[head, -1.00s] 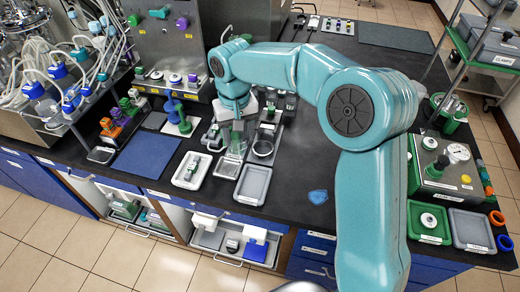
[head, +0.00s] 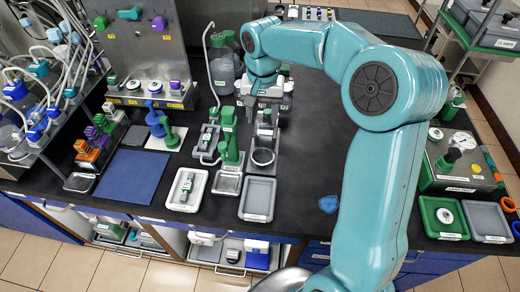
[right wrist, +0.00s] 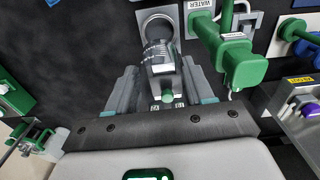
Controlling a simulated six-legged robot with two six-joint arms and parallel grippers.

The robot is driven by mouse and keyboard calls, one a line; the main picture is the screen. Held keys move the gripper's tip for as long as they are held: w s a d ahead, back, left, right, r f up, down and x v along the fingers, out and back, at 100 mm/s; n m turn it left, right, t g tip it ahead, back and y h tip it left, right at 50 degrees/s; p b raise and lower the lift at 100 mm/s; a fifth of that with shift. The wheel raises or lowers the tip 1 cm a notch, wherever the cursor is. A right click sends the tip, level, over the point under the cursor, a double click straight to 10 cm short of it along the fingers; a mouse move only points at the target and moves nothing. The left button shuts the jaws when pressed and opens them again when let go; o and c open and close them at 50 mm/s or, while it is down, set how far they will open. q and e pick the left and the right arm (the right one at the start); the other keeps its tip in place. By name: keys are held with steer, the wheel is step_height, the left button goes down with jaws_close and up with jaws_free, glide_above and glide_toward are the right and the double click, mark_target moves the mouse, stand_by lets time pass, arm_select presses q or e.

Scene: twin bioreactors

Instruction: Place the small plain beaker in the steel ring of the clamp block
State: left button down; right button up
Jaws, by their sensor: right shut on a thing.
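The clamp block (head: 265,131) is grey with a green knob, and its steel ring (head: 262,157) lies at its near end. The ring also shows at the top of the right wrist view (right wrist: 157,19). My right gripper (head: 266,104) is over the far part of the clamp block. In the right wrist view its fingers are shut on a clear glass with white marks, which I take for the small plain beaker (right wrist: 158,53). The glass overlaps the ring's edge there; I cannot tell its height or whether it is inside. My left gripper is out of view.
A green valve fixture (head: 230,138) labelled WATER stands close left of the clamp block. A grey tray (head: 257,197) and a white tray (head: 187,188) lie in front. A blue mat (head: 130,177) is farther left. The bench right of the grey tray is mostly clear.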

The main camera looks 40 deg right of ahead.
step_height(320, 180, down, 14)
steer(key=shift+d+r+p, duration=0.1)
steer(key=shift+d+p, duration=0.05)
steer(key=shift+p, duration=0.2)
steer(key=shift+f, duration=0.25)
steer(key=o, duration=1)
steer(key=shift+o, duration=0.2)
